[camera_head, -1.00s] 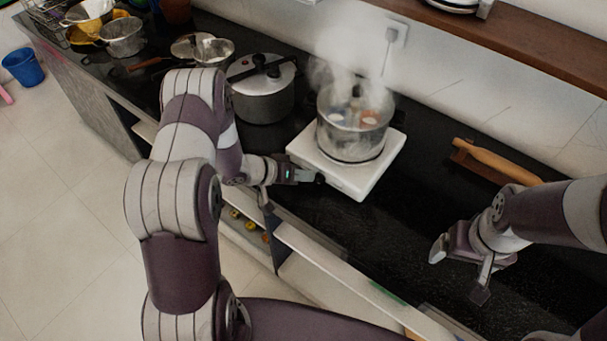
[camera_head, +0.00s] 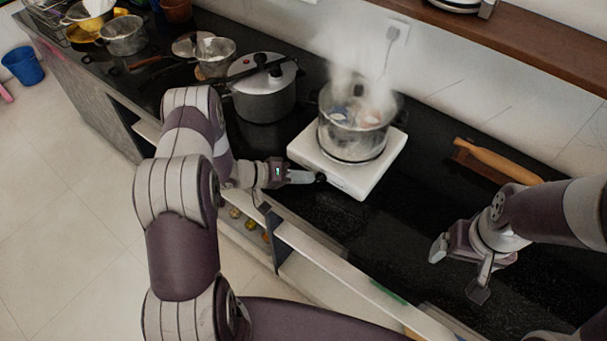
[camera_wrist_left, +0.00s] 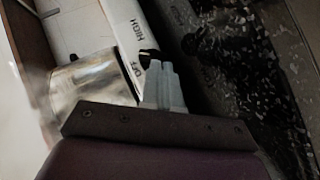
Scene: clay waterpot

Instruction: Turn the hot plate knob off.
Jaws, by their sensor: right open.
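The white hot plate (camera_head: 347,182) stands on the dark counter, with its small black knob (camera_head: 320,178) on the side toward my left arm. My left gripper (camera_head: 308,177) is at the knob. In the left wrist view, its fingers (camera_wrist_left: 161,75) are close together, with the tips at the black knob (camera_wrist_left: 148,56). The letters HIGH and OFF show beside the knob. Whether the knob sits between the tips or only touches them is hard to tell. My right gripper (camera_head: 458,268) is open and empty above the counter at the right.
A rolling pin (camera_head: 500,162) lies at the right. The counter in front of the hot plate is clear.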

